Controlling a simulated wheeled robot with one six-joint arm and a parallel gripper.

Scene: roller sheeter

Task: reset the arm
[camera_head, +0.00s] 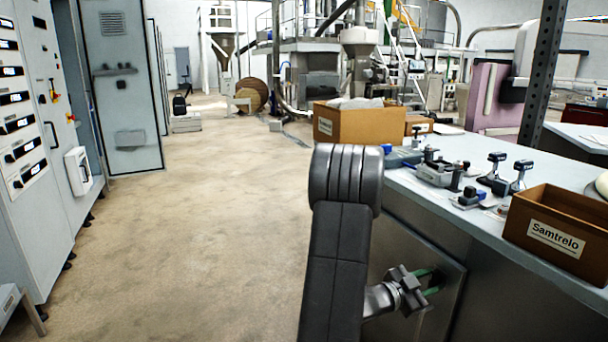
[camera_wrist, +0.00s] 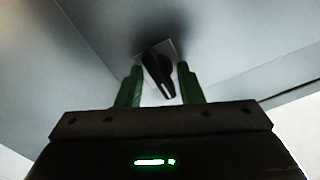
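My arm bends down in front of the counter in the head view. My gripper (camera_head: 437,281) is at the counter's grey front panel (camera_head: 405,245), with its green fingers pointing at it. In the wrist view, the two green fingers of my gripper (camera_wrist: 160,68) stand apart. A black rotary knob (camera_wrist: 158,76) on a light square plate (camera_wrist: 176,47) shows between the fingertips, with small gaps visible on either side. I cannot tell how far the fingertips are from the panel. The knob is hidden in the head view.
The counter (camera_head: 440,195) holds a cardboard box (camera_head: 358,126), handheld devices (camera_head: 440,172) and a brown "Samtrelo" box (camera_head: 560,235) near its edge. Grey electrical cabinets (camera_head: 120,90) stand at the left. The floor (camera_head: 210,220) between cabinets and counter is clear.

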